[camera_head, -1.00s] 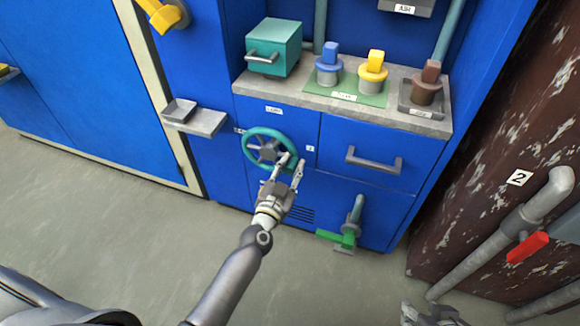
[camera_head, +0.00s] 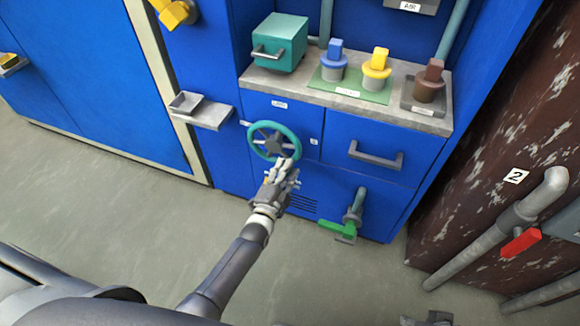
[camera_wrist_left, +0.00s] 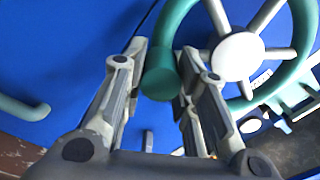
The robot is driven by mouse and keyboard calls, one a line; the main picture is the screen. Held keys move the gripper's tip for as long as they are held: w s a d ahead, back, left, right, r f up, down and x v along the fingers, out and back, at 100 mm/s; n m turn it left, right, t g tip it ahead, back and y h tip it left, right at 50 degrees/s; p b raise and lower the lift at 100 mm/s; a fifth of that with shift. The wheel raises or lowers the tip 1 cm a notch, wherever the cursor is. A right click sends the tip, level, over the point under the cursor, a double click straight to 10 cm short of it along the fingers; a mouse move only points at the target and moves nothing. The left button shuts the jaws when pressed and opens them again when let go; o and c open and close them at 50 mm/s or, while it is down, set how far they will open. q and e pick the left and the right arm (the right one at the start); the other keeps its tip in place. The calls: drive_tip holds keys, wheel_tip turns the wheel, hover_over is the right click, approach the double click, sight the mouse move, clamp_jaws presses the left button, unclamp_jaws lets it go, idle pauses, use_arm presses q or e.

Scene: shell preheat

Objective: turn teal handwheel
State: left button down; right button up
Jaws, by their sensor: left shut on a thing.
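The teal handwheel (camera_head: 272,124) is on the front of the blue cabinet, left of a drawer. It has a grey hub and spokes. My left gripper (camera_head: 285,165) is at its lower rim. In the left wrist view, the fingers (camera_wrist_left: 162,62) stand either side of a teal stub at the wheel's rim (camera_wrist_left: 178,15) and are shut on it. The pale hub (camera_wrist_left: 238,57) is right of the fingers. The gripper hides part of the lower rim in the head view. My right gripper (camera_head: 430,319) barely shows at the bottom edge; its fingers cannot be made out.
A drawer handle (camera_head: 376,157) juts out right of the wheel. A green valve handle (camera_head: 338,229) is below right. A grey ledge (camera_head: 208,117) sticks out on the left. Blue, yellow and brown knobbed plugs and a teal box (camera_head: 280,42) stand on the counter above.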

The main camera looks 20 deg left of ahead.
use_arm(q)
drive_tip(key=shift+a+f+m, duration=0.5)
drive_tip(key=shift+m, duration=0.4)
drive_tip(key=shift+a+f+m+b, duration=0.25)
drive_tip(key=shift+a+m, duration=0.35)
drive_tip(key=shift+m, duration=0.4)
drive_tip(key=shift+a+f+m+b, duration=0.15)
drive_tip(key=shift+a+m+b, duration=0.1)
drive_tip(key=shift+a+m, duration=0.6)
drive_tip(key=shift+a+f+m+b, duration=0.25)
drive_tip(key=shift+a+m, duration=0.15)
drive_tip(key=shift+m, duration=0.75)
use_arm(e)
drive_tip(key=shift+s+r, duration=0.15)
drive_tip(key=shift+s, duration=0.1)
use_arm(q)
drive_tip(key=shift+a, duration=0.1)
drive_tip(key=c, duration=1.1)
unclamp_jaws()
drive_tip(key=shift+c, duration=0.2)
drive_tip(key=shift+r, duration=0.1)
use_arm(e)
drive_tip(key=shift+w, duration=0.15)
